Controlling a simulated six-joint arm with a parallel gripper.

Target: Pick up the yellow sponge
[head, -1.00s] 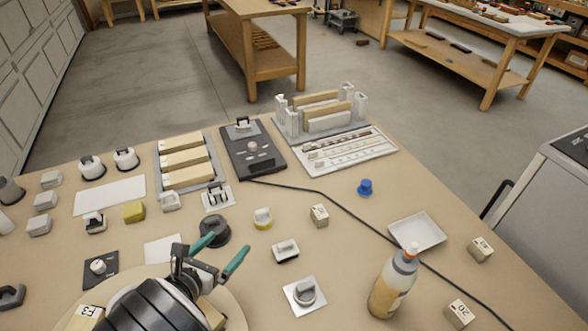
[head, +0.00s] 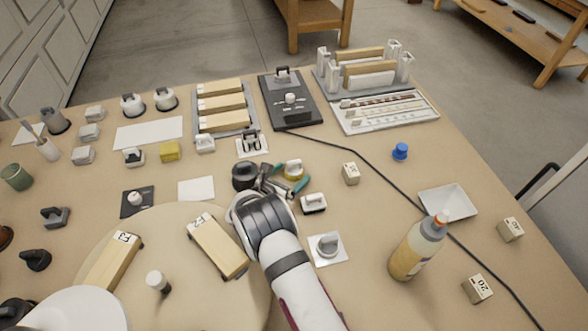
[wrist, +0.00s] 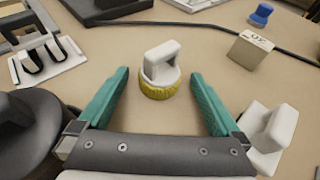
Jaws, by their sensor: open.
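A round yellow pad with a white loop handle, which looks like the yellow sponge (head: 293,170), stands upright on the bench; in the wrist view the sponge (wrist: 158,90) sits ahead of my palm, between the fingertips. My gripper (head: 284,180) is open and empty, with its teal fingers pointing towards the sponge; in the wrist view my gripper (wrist: 160,78) has one finger on each side, with gaps. Whether the fingers are at the sponge's height is hard to tell. A plain yellow block (head: 169,151) lies farther left.
A dark round item (head: 244,175) stands just left of my gripper. A white-handled item (head: 313,203) stands close on the right, near my right finger in the wrist view. A numbered cube (head: 350,173), a black cable (head: 375,180) and a bottle (head: 416,250) lie to the right.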

